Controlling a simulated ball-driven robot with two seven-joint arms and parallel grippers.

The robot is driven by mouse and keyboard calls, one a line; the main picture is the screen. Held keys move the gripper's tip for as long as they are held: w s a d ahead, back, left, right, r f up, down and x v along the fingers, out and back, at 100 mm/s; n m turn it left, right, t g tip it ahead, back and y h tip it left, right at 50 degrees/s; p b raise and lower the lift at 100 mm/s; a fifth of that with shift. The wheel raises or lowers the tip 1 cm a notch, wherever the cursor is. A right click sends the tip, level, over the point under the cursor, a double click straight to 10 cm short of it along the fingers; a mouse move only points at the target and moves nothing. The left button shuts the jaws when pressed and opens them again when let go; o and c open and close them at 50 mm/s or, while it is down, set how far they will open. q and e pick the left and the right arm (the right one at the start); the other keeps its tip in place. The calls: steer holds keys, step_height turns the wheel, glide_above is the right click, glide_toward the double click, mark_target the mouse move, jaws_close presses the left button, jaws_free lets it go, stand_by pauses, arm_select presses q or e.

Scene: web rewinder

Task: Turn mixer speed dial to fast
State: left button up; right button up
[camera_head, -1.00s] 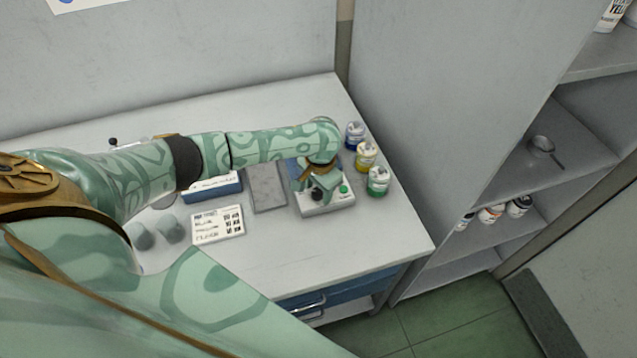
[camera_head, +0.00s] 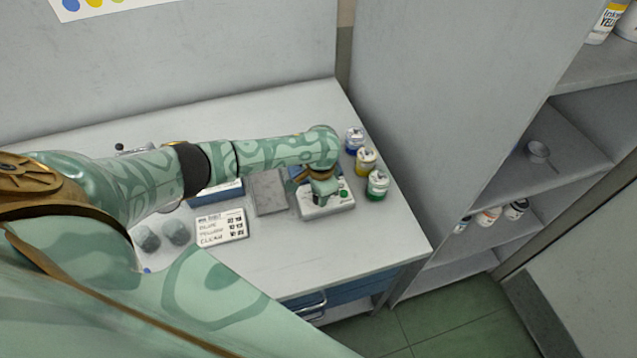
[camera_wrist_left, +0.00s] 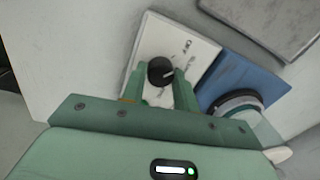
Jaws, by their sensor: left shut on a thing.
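The mixer (camera_head: 333,209) is a small white-topped unit with a blue part, near the right end of the bench. Its speed dial (camera_wrist_left: 161,70) is a black round knob with a light pointer line, seen in the left wrist view on the white panel (camera_wrist_left: 188,48). My left gripper (camera_head: 323,191) is over the mixer and hides the dial in the head view. In the left wrist view its two green fingers (camera_wrist_left: 160,80) are on either side of the dial, shut on it. The panel markings are too small to read surely. My right gripper is not in view.
The bench front is clear.

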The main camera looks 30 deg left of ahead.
arm_select(q)
steer(key=m+p, duration=0.1)
steer(key=m, duration=0.1)
steer(key=shift+r+m, duration=0.1)
steer(key=shift+m, duration=0.3)
steer(key=m+p, duration=0.1)
steer(key=m, duration=0.1)
steer(key=shift+m, duration=0.3)
steer(key=m, duration=0.3)
steer(key=shift+m+p, duration=0.3)
steer(key=shift+p, duration=0.1)
steer(key=m, duration=0.2)
steer(key=shift+s+m+h, duration=0.1)
steer(key=shift+m+h, duration=0.2)
steer(key=shift+m, duration=0.1)
steer(key=m, duration=0.5)
steer(key=m+b, duration=0.2)
steer(key=m, duration=0.4)
steer(key=shift+m+h, duration=0.3)
steer(key=shift+m, duration=0.1)
